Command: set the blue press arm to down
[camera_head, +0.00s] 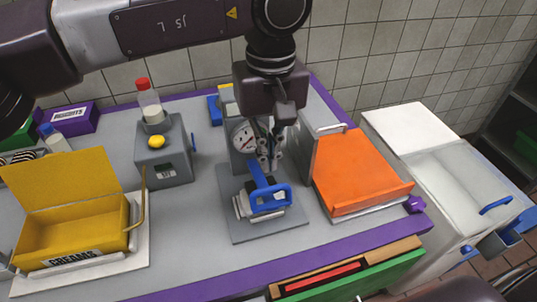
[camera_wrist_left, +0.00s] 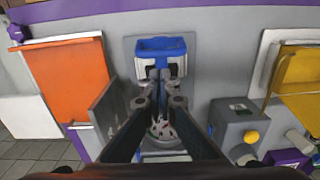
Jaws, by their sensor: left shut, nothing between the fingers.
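The blue press arm (camera_head: 283,192) is on the press in the middle of the table. It reaches forward, with its loop handle low over the pale block (camera_head: 241,208) on the grey base plate (camera_head: 250,232). I cannot tell whether it is fully down. It also shows in the left wrist view (camera_wrist_left: 162,44). My left gripper (camera_head: 269,163) is shut and empty, pointing down just behind the handle, close to the arm's rear part. Whether the fingertips touch the arm is unclear. The gripper also shows in the left wrist view (camera_wrist_left: 160,84) and hides part of the press there.
The orange tray (camera_head: 360,173) stands right of the press, beside a grey upright panel. Left are a grey dispenser (camera_head: 166,160) with a yellow knob and the open yellow CREAMS box (camera_head: 70,230). A white bin (camera_head: 450,180) stands far right. My left arm spans the top.

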